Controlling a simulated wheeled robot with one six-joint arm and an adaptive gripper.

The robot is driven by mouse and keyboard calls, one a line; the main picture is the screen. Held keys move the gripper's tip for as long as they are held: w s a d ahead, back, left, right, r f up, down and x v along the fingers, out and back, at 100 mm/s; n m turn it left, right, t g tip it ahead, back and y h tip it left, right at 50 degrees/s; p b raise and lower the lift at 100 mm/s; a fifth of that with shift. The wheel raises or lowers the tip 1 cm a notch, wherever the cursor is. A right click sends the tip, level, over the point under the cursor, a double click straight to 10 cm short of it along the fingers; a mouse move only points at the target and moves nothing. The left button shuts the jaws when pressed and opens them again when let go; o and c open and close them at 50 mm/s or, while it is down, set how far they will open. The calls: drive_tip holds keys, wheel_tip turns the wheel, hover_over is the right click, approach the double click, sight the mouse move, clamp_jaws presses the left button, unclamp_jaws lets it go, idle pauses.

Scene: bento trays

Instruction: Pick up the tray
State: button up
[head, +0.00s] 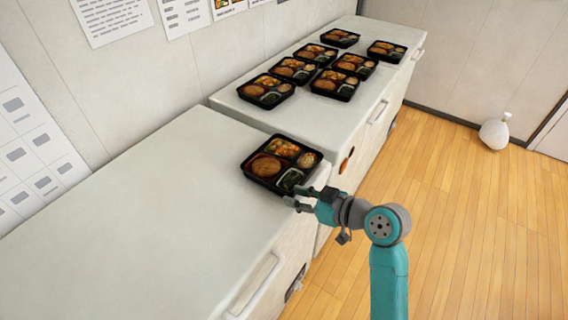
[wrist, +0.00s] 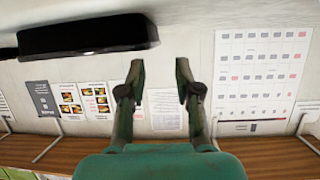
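The nearest tray (head: 247,172) is a black bento tray with several compartments of food, lying flat at the right end of the near white counter (head: 130,215). My gripper (head: 298,198) is beside its near right corner. In the wrist view my gripper (wrist: 160,80) is open, with two fingers apart and nothing between them. A black tray side (wrist: 88,38) shows at the upper left there, outside the gap between the fingers. Whether a finger touches the tray cannot be told.
Several more bento trays (head: 267,90) lie on the far counter (head: 240,100). A handle (head: 258,285) sticks out from the near counter's front. Papers (head: 112,15) hang on the wall. A white bag (head: 494,133) stands on the wooden floor, otherwise clear at right.

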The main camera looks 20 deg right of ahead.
sight(264, 180)
drive_tip(key=shift+w+d+r+n+g, duration=0.15)
drive_tip(key=shift+w+r+n+g, duration=0.2)
drive_tip(key=shift+w+r, duration=0.55)
drive_tip(key=shift+y, duration=0.3)
drive_tip(key=shift+x, duration=5.25)
clamp_jaws()
